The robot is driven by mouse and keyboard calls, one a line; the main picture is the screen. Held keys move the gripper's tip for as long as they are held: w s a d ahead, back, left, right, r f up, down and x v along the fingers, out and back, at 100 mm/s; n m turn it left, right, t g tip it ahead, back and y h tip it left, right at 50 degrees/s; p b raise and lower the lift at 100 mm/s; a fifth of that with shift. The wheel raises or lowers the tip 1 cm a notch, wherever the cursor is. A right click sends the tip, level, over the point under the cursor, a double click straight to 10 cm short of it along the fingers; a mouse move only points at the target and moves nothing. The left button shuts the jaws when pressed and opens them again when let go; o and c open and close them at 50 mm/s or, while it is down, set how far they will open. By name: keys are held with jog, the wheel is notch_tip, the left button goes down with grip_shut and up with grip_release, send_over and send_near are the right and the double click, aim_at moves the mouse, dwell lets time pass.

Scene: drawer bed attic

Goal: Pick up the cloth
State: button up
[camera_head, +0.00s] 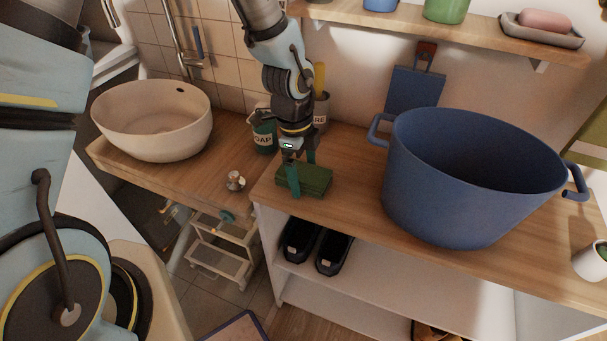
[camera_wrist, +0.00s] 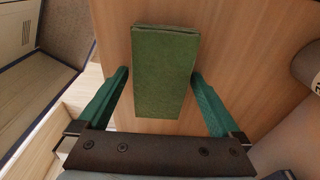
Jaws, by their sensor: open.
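The cloth (camera_head: 310,181) is a folded dark green pad lying flat on the wooden counter near its left end. In the wrist view the cloth (camera_wrist: 163,75) lies lengthwise between and beyond the two green fingers. My gripper (camera_head: 301,178) points down over the cloth, with one finger at its left front side and the other behind it. In the wrist view my gripper (camera_wrist: 160,85) is open, with a finger on each side of the cloth and a small gap visible on each side. Whether the fingertips touch the counter cannot be told.
A large blue pot (camera_head: 450,190) stands to the right on the counter. A green soap cup (camera_head: 263,135) and a grey cup (camera_head: 321,112) stand close behind my gripper. A white basin (camera_head: 155,120) is at the left. A shelf (camera_head: 450,35) hangs above. Black shoes (camera_head: 318,248) lie below.

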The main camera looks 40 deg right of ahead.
aim_at(304, 172)
jog(key=c, duration=1.1)
jog(key=shift+c, duration=0.2)
notch_tip(304, 172, up, 10)
jog(key=shift+r+b, duration=0.1)
jog(key=shift+b, duration=0.55)
